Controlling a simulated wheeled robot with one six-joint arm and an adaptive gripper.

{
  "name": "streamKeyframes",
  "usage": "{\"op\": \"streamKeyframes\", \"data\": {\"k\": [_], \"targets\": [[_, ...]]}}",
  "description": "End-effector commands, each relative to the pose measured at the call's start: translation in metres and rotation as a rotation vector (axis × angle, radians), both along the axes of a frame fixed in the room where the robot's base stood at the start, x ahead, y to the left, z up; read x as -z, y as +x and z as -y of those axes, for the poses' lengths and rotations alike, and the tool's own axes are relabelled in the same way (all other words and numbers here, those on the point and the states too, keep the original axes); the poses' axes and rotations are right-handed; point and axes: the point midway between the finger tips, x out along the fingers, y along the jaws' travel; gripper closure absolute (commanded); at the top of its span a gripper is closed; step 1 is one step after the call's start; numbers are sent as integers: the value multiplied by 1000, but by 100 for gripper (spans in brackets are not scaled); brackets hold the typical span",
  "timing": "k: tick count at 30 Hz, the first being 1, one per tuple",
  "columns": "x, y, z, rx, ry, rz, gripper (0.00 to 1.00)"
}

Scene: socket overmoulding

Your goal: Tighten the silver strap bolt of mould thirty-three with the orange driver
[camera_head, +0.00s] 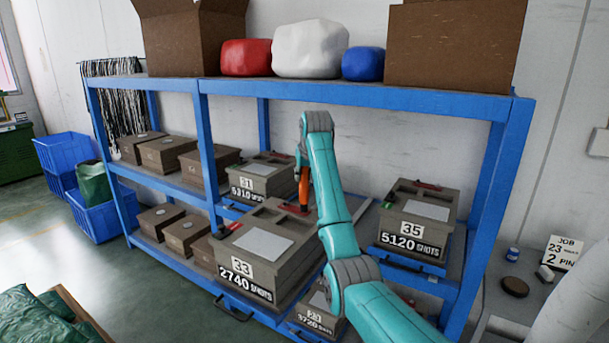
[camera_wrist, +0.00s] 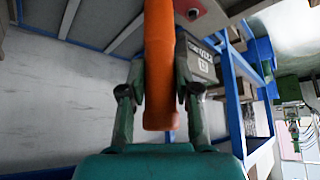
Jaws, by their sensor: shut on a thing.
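Mould thirty-three (camera_head: 283,275) is a grey-brown block with a white "33" label and a "2740 shots" plate, standing forward of the shelf on a blue pulled-out tray. A red strap (camera_head: 291,209) lies across the back part of its top. My gripper (camera_head: 303,168) is above that part, shut on the orange driver (camera_head: 304,190), which points down. In the wrist view my gripper's fingers (camera_wrist: 159,88) close on both sides of the driver (camera_wrist: 158,50). The driver's tip is out of clear sight, and I cannot tell whether it touches the silver bolt.
Mould 31 (camera_head: 270,178) stands behind to the left and mould 35 (camera_head: 422,212) to the right. Another mould (camera_head: 313,315) is below. Blue shelf posts (camera_head: 207,150) and the upper shelf beam (camera_head: 360,97) bound the space around my arm.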

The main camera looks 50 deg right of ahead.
Motion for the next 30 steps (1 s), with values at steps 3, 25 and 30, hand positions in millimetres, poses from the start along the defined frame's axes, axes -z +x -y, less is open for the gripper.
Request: {"op": "streamKeyframes", "data": {"k": [3,25,30], "targets": [[5,-1,0,0,6,-8,100],[-26,0,0,0,1,-1,100],[-33,0,0,0,1,-1,100]]}}
